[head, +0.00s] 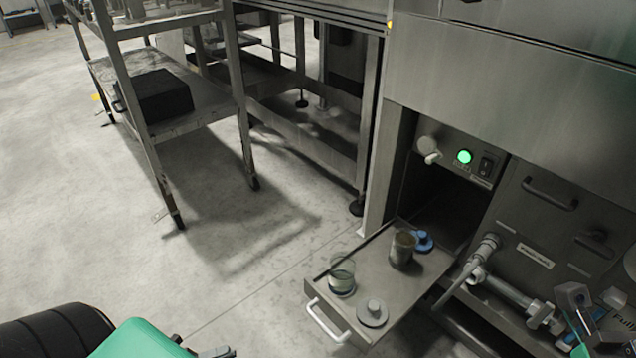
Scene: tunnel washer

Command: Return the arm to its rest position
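My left arm enters at the bottom left with a green link. Its gripper (215,352) is only just in view at the bottom edge, mostly cut off, so its opening cannot be judged. It is over bare floor, left of and apart from the pulled-out drawer. My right gripper (590,305) is at the bottom right corner, in front of the washer's pipework. Its two dark fingers appear apart, with nothing clearly held between them.
The open drawer (388,292) juts from the washer. It bears a clear glass (342,278), a metal cup (402,250), a grey cap (373,312) and a blue cap (423,241). A shelf rack with a black box (158,96) stands upper left. The floor between is clear.

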